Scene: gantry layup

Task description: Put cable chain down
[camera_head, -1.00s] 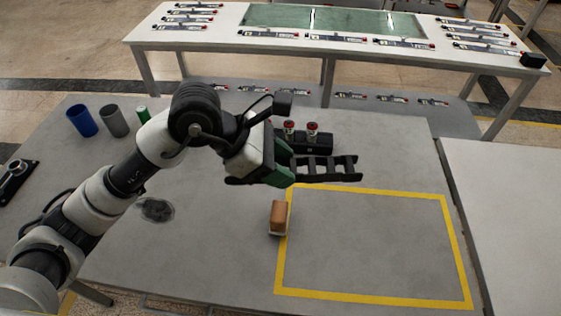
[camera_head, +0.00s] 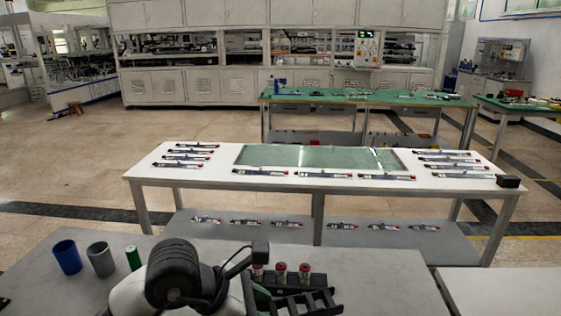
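My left arm reaches in at the bottom of the view. Its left gripper (camera_head: 258,296) is partly hidden behind the wrist and cut by the bottom edge. Its green finger is at one end of the black cable chain (camera_head: 308,302), which sticks out to the right like a short ladder. The gripper looks shut on the chain. I cannot tell whether the chain touches the grey table (camera_head: 375,280). My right gripper is out of view.
A black block with red-topped pieces (camera_head: 304,272) stands just behind the chain. A blue cup (camera_head: 67,257), a grey cup (camera_head: 100,260) and a green cylinder (camera_head: 133,258) stand at left. A white table (camera_head: 215,180) with several small cylinders stands beyond.

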